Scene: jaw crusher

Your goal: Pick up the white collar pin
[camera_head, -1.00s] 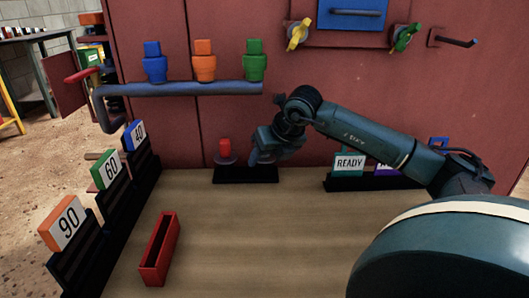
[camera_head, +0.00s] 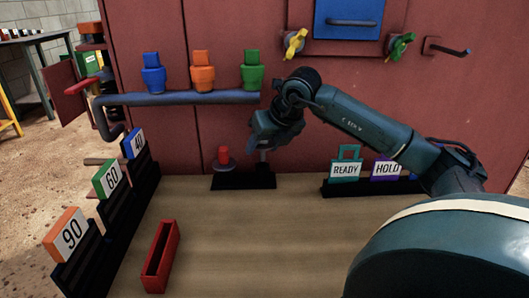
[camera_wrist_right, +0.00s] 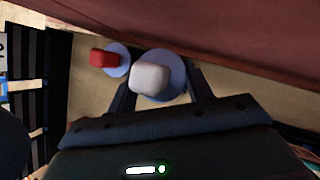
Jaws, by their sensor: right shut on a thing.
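The white collar pin (camera_wrist_right: 150,78) shows between the fingers of my right gripper in the right wrist view, with its white head and round blue-grey collar. My right gripper (camera_head: 262,146) is shut on it, above the right end of a low black holder (camera_head: 243,182). In the head view the gripper mostly hides the pin. The pin's collar looks larger than the red pin's in the wrist view, so it seems raised. A red collar pin (camera_head: 223,156) stands upright at the holder's left end; it also shows in the wrist view (camera_wrist_right: 104,58). My left gripper is not in view.
A blue-grey rail (camera_head: 185,96) with blue, orange and green pegs is at the left of the red wall. A red open tray (camera_head: 160,257) lies on the table. Number tags stand in black racks at left; READY (camera_head: 345,170) and HOLD (camera_head: 386,169) tags stand at right.

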